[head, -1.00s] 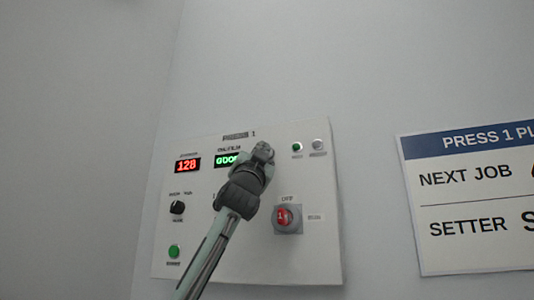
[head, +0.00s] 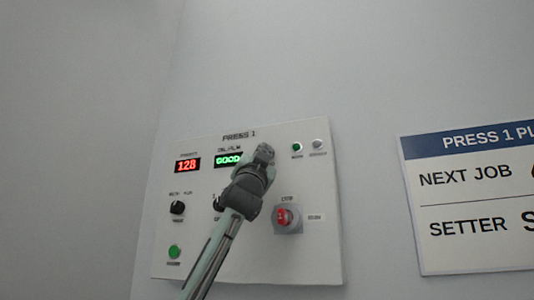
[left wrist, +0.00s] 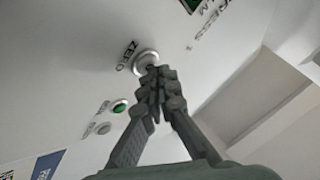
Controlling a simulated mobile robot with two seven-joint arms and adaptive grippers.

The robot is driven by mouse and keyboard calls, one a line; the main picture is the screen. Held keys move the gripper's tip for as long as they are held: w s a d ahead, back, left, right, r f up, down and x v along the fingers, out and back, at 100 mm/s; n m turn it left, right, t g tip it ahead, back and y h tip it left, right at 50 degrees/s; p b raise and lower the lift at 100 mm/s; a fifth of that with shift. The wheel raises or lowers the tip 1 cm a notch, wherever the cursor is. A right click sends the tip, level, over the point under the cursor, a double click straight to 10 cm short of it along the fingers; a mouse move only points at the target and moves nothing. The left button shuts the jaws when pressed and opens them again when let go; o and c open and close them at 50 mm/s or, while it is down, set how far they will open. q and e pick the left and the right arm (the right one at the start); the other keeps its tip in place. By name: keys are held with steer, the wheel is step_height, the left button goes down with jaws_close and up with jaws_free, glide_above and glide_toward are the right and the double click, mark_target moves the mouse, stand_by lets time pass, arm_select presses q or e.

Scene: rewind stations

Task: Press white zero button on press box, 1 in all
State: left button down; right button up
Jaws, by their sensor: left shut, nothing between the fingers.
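The press box (head: 250,260) is a pale panel on the wall, headed PRESS 1. In the left wrist view the white zero button (left wrist: 146,58) is a round white cap in a pale ring, labelled ZERO. In the head view my left gripper hides it. My left gripper (head: 265,150) is shut and empty, in front of the panel's upper middle. In the left wrist view its closed fingertips (left wrist: 155,74) overlap the button's lower edge. I cannot tell whether they touch it. My right gripper is not in view.
A job sign (head: 470,200) hangs at right.

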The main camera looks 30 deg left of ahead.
arm_select(q)
steer(key=shift+w+a, duration=0.1)
steer(key=shift+w, duration=0.15)
stand_by(0.4)
steer(key=shift+s, duration=0.1)
steer(key=shift+s+d, duration=0.2)
steer(key=shift+s, duration=0.5)
steer(key=shift+f+b, duration=0.1)
steer(key=shift+b, duration=0.2)
steer(key=s, duration=0.2)
steer(key=s+d+b, duration=0.1)
steer(key=s, duration=0.2)
steer(key=shift+w, duration=0.1)
stand_by(0.6)
